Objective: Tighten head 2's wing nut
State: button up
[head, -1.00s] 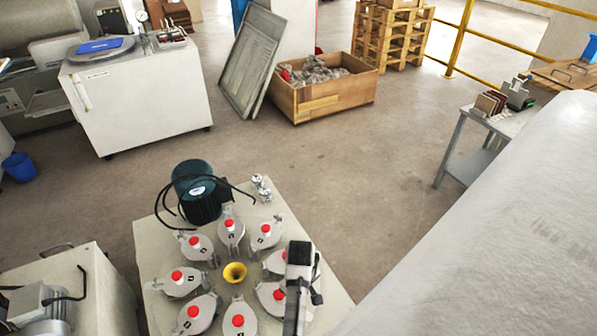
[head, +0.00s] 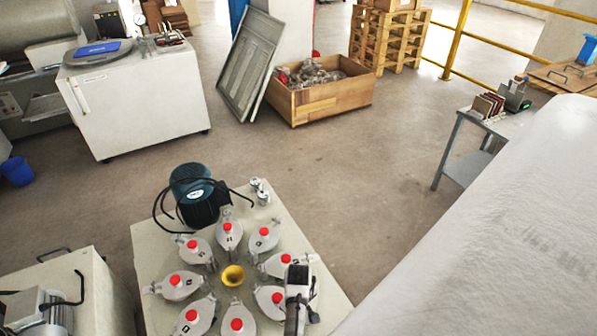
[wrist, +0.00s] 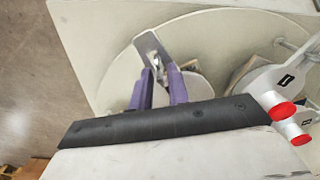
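The small dark number labels are too small to read surely, so I cannot tell which is head 2. My gripper (wrist: 159,70) is over the right side of the tester; in the head view my arm hides its fingers. In the wrist view two purple fingers stand apart, with a small shiny metal part (wrist: 155,58), perhaps a wing nut, between their tips on a slotted bracket (wrist: 150,43). Whether they touch it is unclear.
A dark green motor (head: 196,195) with black cables stands on the tester's back corner. Two small metal fittings (head: 259,190) sit beside it. In the wrist view a neighbouring head's grey arm (wrist: 262,82) and red knobs (wrist: 283,111) are close on the right.

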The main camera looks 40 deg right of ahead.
grip_shut()
jog(key=shift+r+m, duration=0.1)
jog(key=shift+m, duration=0.2)
jog(key=shift+m+p, duration=0.9)
jog(key=m+p, duration=0.1)
jog(key=m, duration=0.2)
jog(key=shift+m+p, duration=0.3)
jog(key=shift+p, duration=0.05)
jog(key=m+p, duration=0.1)
jog(key=m, duration=0.3)
jog(key=shift+p, duration=0.3)
jog(key=m+p, duration=0.1)
jog(key=m, duration=0.3)
jog(key=shift+m, duration=0.3)
jog(key=shift+o, duration=1.6)
grip_release()
